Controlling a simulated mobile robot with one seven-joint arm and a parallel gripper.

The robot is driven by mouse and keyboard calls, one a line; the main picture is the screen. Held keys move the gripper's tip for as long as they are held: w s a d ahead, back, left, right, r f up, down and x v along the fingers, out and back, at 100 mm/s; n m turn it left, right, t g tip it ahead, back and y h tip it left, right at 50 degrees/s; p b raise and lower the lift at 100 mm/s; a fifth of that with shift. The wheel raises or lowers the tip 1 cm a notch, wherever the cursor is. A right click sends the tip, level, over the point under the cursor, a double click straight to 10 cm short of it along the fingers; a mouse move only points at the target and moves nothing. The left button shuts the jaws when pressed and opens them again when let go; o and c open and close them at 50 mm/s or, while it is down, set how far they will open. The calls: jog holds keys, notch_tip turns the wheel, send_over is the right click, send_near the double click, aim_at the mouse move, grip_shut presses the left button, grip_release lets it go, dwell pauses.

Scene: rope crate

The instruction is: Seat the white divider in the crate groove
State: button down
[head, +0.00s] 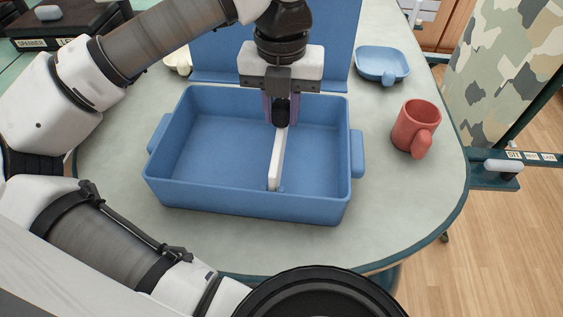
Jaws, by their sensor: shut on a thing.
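The blue crate (250,202) stands on the table with its open side up. The white divider (276,160) is inside it, right of the middle, running from the far side toward the near wall. Its near end is beside small blue tabs at the near wall, which look like the groove (279,190). I cannot tell whether the divider is fully down in it. My gripper (281,118) points down over the far part of the crate and is shut on the divider's far end, around a dark knob-like part. The divider's far end is hidden by the gripper.
A red mug (415,128) stands on the table to the right of the crate. A blue dish (382,65) lies at the back right. A blue panel (338,50) stands behind the crate. The table (400,200) is clear at the front right.

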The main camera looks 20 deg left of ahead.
jog(key=shift+f+b, duration=1.6)
jog(key=shift+f, duration=0.2)
dwell(1.1)
jog(key=c, duration=1.1)
grip_release()
jog(key=shift+r, duration=0.1)
notch_tip(320, 180, up, 14)
jog(key=shift+f+p, duration=0.1)
jog(key=shift+p, duration=0.85)
